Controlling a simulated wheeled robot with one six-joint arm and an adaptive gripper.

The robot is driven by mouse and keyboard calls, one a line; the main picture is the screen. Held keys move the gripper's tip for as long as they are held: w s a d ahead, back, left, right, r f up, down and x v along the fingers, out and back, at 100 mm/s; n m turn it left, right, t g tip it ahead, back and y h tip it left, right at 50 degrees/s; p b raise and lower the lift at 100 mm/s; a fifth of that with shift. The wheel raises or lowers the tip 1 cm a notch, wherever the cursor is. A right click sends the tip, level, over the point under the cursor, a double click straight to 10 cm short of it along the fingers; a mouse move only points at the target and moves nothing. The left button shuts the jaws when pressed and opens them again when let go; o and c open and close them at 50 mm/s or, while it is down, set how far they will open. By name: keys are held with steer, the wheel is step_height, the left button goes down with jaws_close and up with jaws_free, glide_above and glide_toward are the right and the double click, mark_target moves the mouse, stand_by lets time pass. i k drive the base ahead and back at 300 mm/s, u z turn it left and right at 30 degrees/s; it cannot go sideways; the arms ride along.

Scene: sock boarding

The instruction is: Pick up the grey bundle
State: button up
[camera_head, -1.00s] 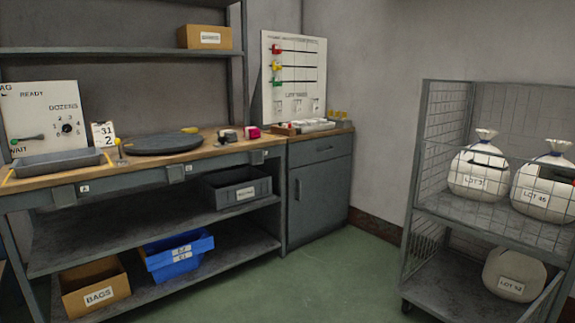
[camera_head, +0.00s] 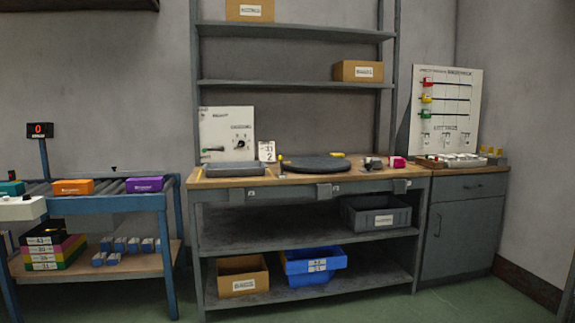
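A small grey and dark bundle (camera_head: 372,163) lies on the wooden worktop, right of the round dark turntable (camera_head: 316,165). It is small in the picture, so its details are hard to tell. A magenta bundle (camera_head: 398,162) lies just to its right. My gripper is not in view.
The workbench (camera_head: 310,188) has a grey tray (camera_head: 231,169) at its left and bins below. A roller conveyor (camera_head: 120,187) with coloured boxes stands at left. A cabinet (camera_head: 462,235) with a board adjoins at right. Green floor shows in front.

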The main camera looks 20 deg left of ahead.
mark_target(377, 163)
steer(key=u, duration=0.8)
steer(key=i, duration=3.45)
steer(key=z, duration=0.25)
